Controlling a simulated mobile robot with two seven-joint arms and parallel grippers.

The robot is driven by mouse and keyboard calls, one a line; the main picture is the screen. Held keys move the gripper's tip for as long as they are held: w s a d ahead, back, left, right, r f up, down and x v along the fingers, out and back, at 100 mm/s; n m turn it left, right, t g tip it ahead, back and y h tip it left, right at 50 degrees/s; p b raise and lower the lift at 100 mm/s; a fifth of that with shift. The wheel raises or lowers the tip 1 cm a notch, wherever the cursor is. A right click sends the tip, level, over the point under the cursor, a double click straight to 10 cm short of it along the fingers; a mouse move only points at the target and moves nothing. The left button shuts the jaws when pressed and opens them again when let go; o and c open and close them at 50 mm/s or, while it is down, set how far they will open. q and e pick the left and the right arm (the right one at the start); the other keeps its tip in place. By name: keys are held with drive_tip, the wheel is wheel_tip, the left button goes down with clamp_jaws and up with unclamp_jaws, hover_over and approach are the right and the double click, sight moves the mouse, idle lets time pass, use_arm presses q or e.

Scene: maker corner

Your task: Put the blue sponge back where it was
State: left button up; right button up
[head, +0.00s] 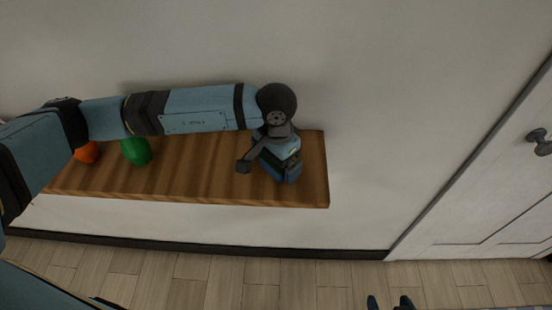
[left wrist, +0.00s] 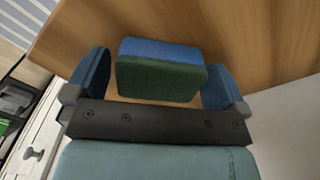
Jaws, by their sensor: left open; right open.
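The blue sponge (left wrist: 160,50), with a dark green layer on one side, rests on the wooden shelf in the left wrist view. In the head view the sponge (head: 269,167) is mostly hidden under my left gripper, near the shelf's right end. My left gripper (head: 268,170) is open, with one finger on each side of the sponge. In the left wrist view the left gripper (left wrist: 157,82) shows narrow gaps between its fingers and the sponge. My right gripper (head: 390,302) is open and empty at the bottom edge of the head view, away from the shelf.
The wooden shelf (head: 200,180) runs along the pale wall. A green object (head: 136,151) and an orange one (head: 87,153) stand at its left part, near my left arm. The shelf between the green object and the sponge is clear. A white door (head: 500,180) is at right.

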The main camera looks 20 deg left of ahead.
use_arm(q)
drive_tip(key=shift+r+p, duration=0.3)
drive_tip(key=shift+p, duration=0.05)
wheel_tip(320, 180, up, 12)
drive_tip(key=b, duration=0.2)
drive_tip(key=shift+f, duration=0.15)
drive_tip(key=shift+s+f, duration=0.1)
